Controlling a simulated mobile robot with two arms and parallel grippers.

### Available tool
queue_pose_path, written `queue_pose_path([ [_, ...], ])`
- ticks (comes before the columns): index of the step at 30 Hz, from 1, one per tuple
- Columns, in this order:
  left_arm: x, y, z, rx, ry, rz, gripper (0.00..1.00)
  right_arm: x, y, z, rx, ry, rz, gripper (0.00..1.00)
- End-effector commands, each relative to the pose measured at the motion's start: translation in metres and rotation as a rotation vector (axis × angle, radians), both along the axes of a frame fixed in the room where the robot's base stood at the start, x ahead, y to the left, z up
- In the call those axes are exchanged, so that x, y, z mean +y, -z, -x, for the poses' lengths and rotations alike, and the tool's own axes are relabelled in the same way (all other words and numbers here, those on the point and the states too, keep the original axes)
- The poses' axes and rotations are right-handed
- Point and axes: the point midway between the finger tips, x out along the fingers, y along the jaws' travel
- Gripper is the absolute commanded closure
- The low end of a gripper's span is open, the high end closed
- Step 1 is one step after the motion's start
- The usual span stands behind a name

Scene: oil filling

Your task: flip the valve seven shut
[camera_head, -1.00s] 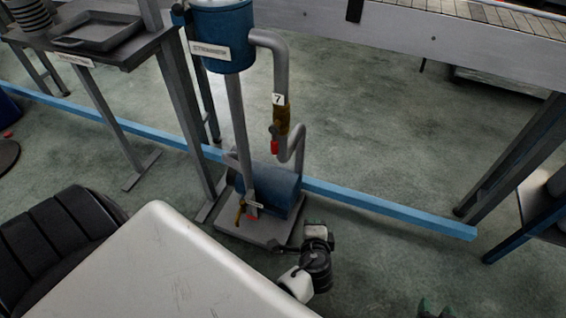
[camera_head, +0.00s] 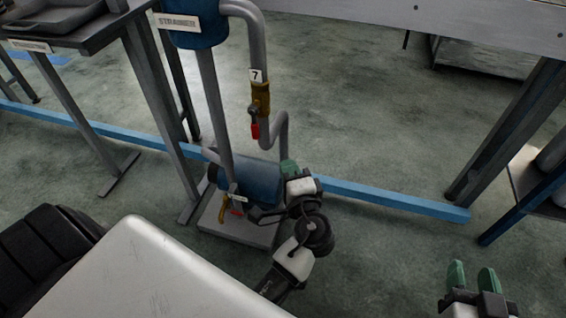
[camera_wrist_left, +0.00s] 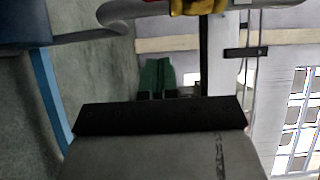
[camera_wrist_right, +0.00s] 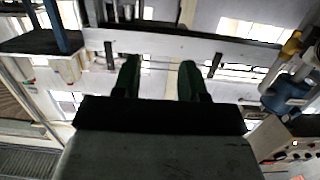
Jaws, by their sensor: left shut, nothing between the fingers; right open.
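Valve seven (camera_head: 259,97) is a brass valve on the grey pipe below the "7" label (camera_head: 256,75). Its red handle (camera_head: 255,130) hangs down along the pipe. In the left wrist view the yellow valve body (camera_wrist_left: 198,6) shows at the top edge. My left gripper (camera_head: 289,167) is shut and empty, with green fingers, below and right of the handle and apart from it, by the blue pump. Its closed fingers also show in the left wrist view (camera_wrist_left: 157,72). My right gripper (camera_head: 472,276) is open and empty at the lower right, far from the valve.
The blue strainer tank (camera_head: 195,30) stands above the valve. The blue pump (camera_head: 250,180) sits on a grey base below, with a second, yellow-handled valve (camera_head: 223,208). A blue floor rail (camera_head: 390,200) runs behind. A grey bent pipe (camera_head: 281,130) is right of the handle.

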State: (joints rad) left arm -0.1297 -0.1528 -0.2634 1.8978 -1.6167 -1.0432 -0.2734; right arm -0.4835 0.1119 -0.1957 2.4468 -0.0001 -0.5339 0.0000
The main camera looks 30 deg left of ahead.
Motion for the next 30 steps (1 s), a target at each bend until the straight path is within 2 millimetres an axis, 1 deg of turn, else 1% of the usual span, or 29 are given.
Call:
queue_pose_path([
  [1, 0.008, 0.0, -0.007, -0.003, -0.002, -0.003, 1.0, 0.001, -0.002, -0.001, -0.024, -0.002, -0.007, 0.57],
  [6, 0.035, 0.001, -0.033, -0.003, -0.001, -0.003, 1.0, 0.004, -0.013, -0.004, -0.116, -0.008, -0.03, 0.57],
  [11, 0.06, 0.0, -0.055, -0.003, -0.001, -0.002, 1.0, 0.007, -0.025, -0.005, -0.208, -0.014, -0.054, 0.57],
  [15, 0.081, 0.001, -0.052, 0.001, -0.001, -0.002, 1.0, 0.008, -0.032, -0.005, -0.252, -0.016, -0.065, 0.57],
  [18, 0.091, 0.001, -0.052, 0.0, 0.0, -0.001, 1.0, 0.008, -0.035, -0.005, -0.274, -0.017, -0.071, 0.57],
  [22, 0.097, 0.0, -0.052, 0.0, 0.0, 0.0, 1.0, 0.008, -0.037, -0.005, -0.288, -0.018, -0.075, 0.57],
  [30, 0.098, 0.0, -0.052, 0.001, 0.0, 0.001, 1.0, 0.008, -0.037, -0.005, -0.29, -0.018, -0.075, 0.57],
])
